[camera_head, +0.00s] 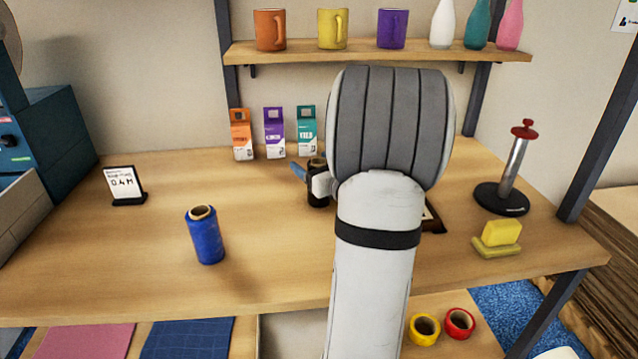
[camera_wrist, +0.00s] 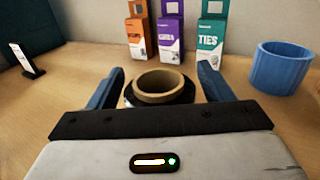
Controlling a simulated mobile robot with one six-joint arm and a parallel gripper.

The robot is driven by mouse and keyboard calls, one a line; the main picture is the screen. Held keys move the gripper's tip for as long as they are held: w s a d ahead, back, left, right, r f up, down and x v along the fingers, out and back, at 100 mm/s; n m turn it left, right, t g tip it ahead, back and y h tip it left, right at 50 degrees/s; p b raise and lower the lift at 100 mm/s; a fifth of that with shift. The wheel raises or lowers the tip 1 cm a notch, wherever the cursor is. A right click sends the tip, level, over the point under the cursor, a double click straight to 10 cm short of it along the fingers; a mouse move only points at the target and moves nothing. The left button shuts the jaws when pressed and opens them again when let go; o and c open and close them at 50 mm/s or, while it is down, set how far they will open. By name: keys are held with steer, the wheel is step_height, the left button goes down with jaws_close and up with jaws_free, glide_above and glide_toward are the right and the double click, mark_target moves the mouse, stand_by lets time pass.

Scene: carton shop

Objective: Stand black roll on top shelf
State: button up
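The black roll (camera_head: 318,196) stands upright on the workbench, partly hidden behind my gripper and arm in the head view. The wrist view shows the brown core rim of the black roll (camera_wrist: 160,86) between my two blue fingers. My gripper (camera_wrist: 159,78) is open around it, with a narrow gap visible on each side. The top shelf (camera_head: 360,53) is a wooden board on the back wall above the bench. It holds an orange mug (camera_head: 269,30), a yellow mug (camera_head: 332,29), a purple mug (camera_head: 391,28) and white, teal and pink bottles at the right.
A blue roll (camera_head: 206,236) stands left on the bench. Orange, purple and teal cartons (camera_head: 306,131) stand at the back. A blue cylinder (camera_wrist: 283,70) is right of my fingers. A stand with a red knob (camera_head: 511,170) and yellow sponges (camera_head: 500,236) are at the right.

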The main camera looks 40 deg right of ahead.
steer(key=shift+r, duration=0.1)
steer(key=c, duration=1.2)
